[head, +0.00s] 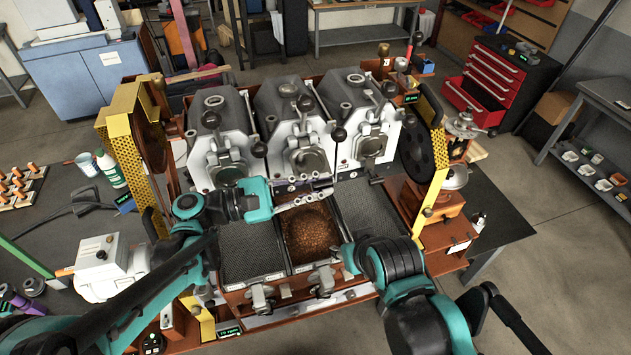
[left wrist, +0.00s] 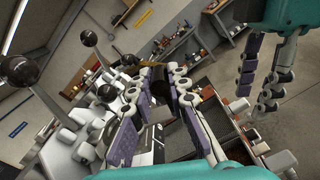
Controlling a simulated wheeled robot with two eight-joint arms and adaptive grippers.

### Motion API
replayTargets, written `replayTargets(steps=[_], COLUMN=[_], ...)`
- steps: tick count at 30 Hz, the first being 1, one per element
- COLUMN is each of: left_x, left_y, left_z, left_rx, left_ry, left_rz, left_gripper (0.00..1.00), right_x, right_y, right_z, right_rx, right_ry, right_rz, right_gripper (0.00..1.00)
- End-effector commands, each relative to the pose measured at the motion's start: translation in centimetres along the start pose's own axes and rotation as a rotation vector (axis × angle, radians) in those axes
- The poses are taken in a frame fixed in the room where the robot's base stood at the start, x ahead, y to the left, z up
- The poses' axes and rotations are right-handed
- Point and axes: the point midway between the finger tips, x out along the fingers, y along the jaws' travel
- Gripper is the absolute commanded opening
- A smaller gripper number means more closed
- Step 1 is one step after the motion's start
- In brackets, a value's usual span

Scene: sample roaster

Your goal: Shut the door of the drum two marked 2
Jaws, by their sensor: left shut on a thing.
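The middle drum (head: 290,105), which I take as drum two, stands between two like drums; I cannot read its number. Its grey door (head: 309,163) is at the front, and I cannot tell if it is fully closed. My left gripper (head: 318,192) is just below and in front of this door. Its purple-padded fingers (left wrist: 160,95) seem to be around the door's handle, which they mostly hide. My right gripper (head: 347,258) is lower right, beside the tray of beans; its fingers (left wrist: 262,75) stand apart and empty in the left wrist view.
Below the drums are a tray of brown beans (head: 312,236) and an empty mesh tray (head: 250,250). Black ball knobs (head: 338,134) stick out between the drums. A yellow frame plate (head: 433,190) stands at the right, another (head: 125,150) at the left.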

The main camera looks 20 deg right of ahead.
Motion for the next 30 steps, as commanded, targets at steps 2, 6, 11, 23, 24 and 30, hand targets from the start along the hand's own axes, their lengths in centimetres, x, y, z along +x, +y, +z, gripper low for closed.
replayTargets(steps=[2, 6, 11, 23, 24, 30], left_x=[0.0, 0.0, 0.0, 0.0, 0.0, 0.0], left_y=[-0.9, -1.7, -2.2, -2.5, -2.5, -2.5], left_z=[-1.5, -3.2, -4.9, -7.4, -7.5, -7.7], left_rx=[0.072, 0.198, 0.324, 0.423, 0.422, 0.421], left_ry=[0.000, 0.000, -0.001, -0.001, -0.001, 0.000], left_rz=[-0.001, -0.001, -0.001, -0.002, -0.002, -0.002], left_gripper=[0.00, 0.00, 0.00, 0.00, 0.00, 0.00], right_x=[1.4, 2.8, 4.2, 6.0, 6.0, 6.2], right_y=[0.0, 0.0, 0.0, 0.0, 0.0, 0.0], right_z=[1.0, 2.0, 3.0, 4.3, 4.3, 4.4], right_rx=[0.000, 0.000, 0.000, 0.000, 0.000, 0.000], right_ry=[0.000, 0.000, 0.000, 0.000, 0.000, 0.000], right_rz=[0.000, 0.000, 0.000, 0.000, 0.000, 0.000], right_gripper=[0.40, 0.40, 0.40, 0.40, 0.40, 0.40])
